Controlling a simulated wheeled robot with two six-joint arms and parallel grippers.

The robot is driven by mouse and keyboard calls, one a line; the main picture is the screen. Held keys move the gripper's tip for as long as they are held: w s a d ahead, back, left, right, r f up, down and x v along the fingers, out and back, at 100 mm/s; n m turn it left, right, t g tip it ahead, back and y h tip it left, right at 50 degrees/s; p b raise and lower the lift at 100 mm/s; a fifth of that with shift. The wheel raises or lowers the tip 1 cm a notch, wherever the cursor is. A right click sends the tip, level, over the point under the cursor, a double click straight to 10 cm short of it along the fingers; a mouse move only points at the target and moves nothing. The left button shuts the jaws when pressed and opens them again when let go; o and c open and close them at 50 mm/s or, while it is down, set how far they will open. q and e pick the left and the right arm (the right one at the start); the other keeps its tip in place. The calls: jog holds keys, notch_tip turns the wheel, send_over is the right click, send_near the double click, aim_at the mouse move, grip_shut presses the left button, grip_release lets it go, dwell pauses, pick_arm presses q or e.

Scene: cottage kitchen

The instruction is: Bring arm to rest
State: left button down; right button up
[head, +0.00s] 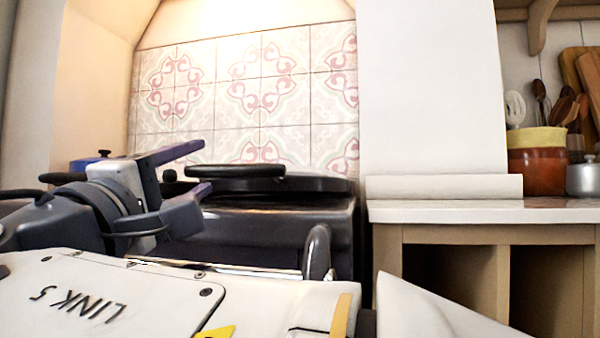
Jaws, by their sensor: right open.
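My right gripper (201,168) is at the left of the head view, in front of the dark stove. Its two purple-grey fingers stand apart and point right, with nothing between them. A white link of my own arm, marked LINK 5, fills the lower left foreground. My left gripper is not in view.
The dark stove (270,225) stands behind the gripper, with a round black lid (235,171) on top. At right, a pale counter (440,211) holds a brown and yellow pot (537,170) and a metal pot (582,180).

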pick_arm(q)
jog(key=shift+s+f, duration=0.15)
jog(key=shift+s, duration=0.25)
pick_arm(e)
jog(key=shift+s+f, duration=0.2)
jog(key=shift+s, duration=0.4)
